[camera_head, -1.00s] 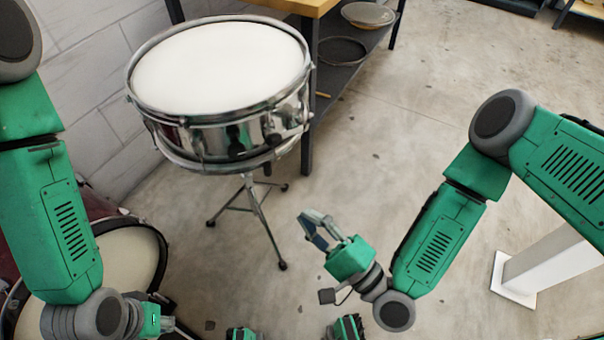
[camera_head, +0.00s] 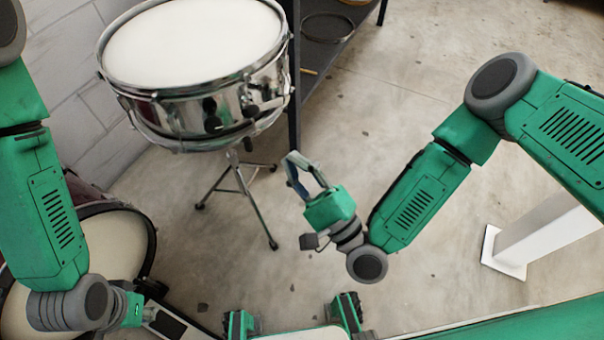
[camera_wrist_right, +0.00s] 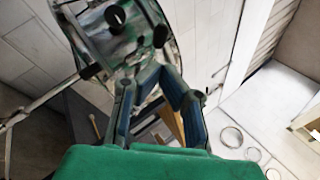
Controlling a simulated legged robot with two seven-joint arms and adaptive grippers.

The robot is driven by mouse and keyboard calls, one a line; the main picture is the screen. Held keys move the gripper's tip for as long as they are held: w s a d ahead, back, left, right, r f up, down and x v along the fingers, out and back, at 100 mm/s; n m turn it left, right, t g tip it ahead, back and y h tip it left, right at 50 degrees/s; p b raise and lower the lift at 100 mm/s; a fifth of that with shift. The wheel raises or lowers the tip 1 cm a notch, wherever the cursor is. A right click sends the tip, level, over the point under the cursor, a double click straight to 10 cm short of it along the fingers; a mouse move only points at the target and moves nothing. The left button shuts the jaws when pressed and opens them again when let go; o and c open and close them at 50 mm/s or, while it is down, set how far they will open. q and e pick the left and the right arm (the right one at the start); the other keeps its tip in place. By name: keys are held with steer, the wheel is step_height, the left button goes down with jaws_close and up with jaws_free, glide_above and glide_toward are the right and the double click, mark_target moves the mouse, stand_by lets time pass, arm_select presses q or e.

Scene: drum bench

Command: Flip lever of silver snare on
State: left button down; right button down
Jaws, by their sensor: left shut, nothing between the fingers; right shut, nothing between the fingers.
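The silver snare (camera_head: 172,116) has a white head and a shiny metal shell, and stands upright on a tripod stand at the upper left of the head view. Dark fittings show on its near side; I cannot tell which one is the lever. My right gripper (camera_head: 292,158) is shut and empty, below and to the right of the snare, apart from it in the head view. In the right wrist view the snare shell (camera_wrist_right: 128,45) is beyond the fingertips (camera_wrist_right: 146,76). My left gripper (camera_head: 178,322) is shut and empty at the lower left, well below the snare.
A bass drum (camera_head: 118,245) stands at the lower left, partly behind my left arm. A wall (camera_head: 60,85) is behind the snare. A dark shelf (camera_head: 322,50) stands right of it, holding a round pan-like thing (camera_head: 328,27). Open floor (camera_head: 410,110) lies to the right.

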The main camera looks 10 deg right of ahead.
mark_target(268, 105)
steer(key=b+x, duration=0.1)
steer(key=x, duration=0.7)
steer(key=shift+a, duration=0.4)
steer(key=shift+d+r, duration=0.1)
steer(key=shift+d, duration=0.1)
steer(key=shift+w, duration=0.1)
